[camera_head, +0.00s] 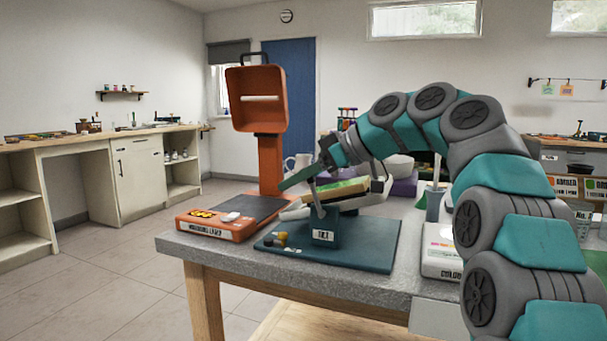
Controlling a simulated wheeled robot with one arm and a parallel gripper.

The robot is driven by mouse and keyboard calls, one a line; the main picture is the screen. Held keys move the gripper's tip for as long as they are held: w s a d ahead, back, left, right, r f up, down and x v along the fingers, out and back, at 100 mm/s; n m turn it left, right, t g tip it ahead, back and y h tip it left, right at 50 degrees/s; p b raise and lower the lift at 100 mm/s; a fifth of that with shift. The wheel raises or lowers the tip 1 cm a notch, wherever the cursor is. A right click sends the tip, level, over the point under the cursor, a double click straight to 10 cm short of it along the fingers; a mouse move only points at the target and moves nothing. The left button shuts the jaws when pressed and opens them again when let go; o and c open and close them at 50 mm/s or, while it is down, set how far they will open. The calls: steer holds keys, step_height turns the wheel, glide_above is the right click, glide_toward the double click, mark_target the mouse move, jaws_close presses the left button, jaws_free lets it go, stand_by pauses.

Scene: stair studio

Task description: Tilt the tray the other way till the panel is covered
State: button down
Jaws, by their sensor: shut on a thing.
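The tray (378,196) is a pale, shallow piece on a dark blue stand (323,230) with a white label. It sits tilted, its right side higher than its left. A green and yellowish surface, perhaps the panel, shows in it (345,188); how much of it is covered I cannot tell. My gripper (316,174) is at the tray's left upper side and is shut on what looks like the tray's edge or handle. The exact contact is hidden by the fingers and the stand's post.
The stand's blue base (375,246) rests on the grey table (225,250). An orange lamp-like device (270,150) with an orange base (215,224) stands to the left. A white box (441,250) lies at the right, by my arm. A white jug (298,166) stands behind.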

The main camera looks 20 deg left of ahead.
steer(key=shift+a+f+h, duration=0.15)
steer(key=shift+f+h, duration=0.05)
steer(key=shift+h, duration=0.1)
stand_by(0.4)
steer(key=c, duration=0.5)
jaws_free()
steer(key=shift+c, duration=0.2)
steer(key=shift+r, duration=0.1)
steer(key=p+v, duration=0.1)
steer(key=v, duration=0.5)
steer(key=shift+d+r, duration=0.25)
steer(key=shift+d, duration=0.05)
steer(key=shift+d+r, duration=0.15)
steer(key=shift+d, duration=0.3)
